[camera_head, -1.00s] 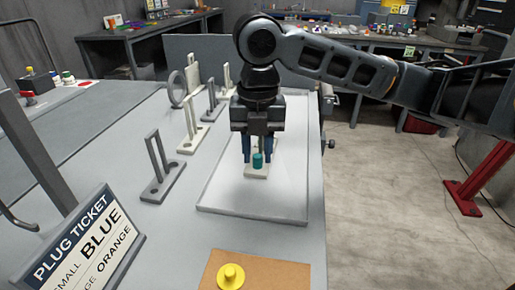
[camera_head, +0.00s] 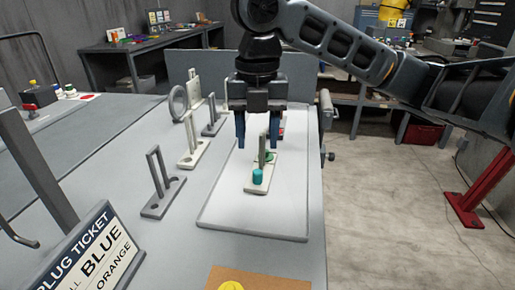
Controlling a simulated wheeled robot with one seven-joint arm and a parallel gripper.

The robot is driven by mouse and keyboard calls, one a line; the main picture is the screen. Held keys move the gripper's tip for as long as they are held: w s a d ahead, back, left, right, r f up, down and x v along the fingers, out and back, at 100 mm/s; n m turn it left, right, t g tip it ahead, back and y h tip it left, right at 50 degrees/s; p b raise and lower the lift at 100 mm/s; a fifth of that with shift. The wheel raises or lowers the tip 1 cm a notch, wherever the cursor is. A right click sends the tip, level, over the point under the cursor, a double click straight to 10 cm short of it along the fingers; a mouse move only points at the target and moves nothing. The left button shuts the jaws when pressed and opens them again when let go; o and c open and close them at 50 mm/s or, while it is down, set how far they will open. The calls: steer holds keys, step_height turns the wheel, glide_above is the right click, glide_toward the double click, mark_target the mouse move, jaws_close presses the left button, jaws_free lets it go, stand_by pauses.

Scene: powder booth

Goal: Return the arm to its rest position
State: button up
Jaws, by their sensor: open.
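My gripper (camera_head: 258,148) points down above the white tray (camera_head: 222,200), its two blue fingers apart and nothing between them that I can see it holding. My arm reaches in from the upper right. Below and in front of the fingers, a cream stand (camera_head: 256,188) with an upright post sits on the tray. A teal plug (camera_head: 258,176) is at its near end, and a green piece (camera_head: 268,157) shows at its far part, partly hidden by the post.
Several similar stands, such as a grey one (camera_head: 160,195) and a cream one (camera_head: 193,152), line the bench left of the tray. The plug ticket sign (camera_head: 92,250) stands at the front left. A yellow plug (camera_head: 232,286) is at the bottom edge. Open floor lies right.

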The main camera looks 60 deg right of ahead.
steer(key=shift+r, duration=0.35)
stand_by(0.5)
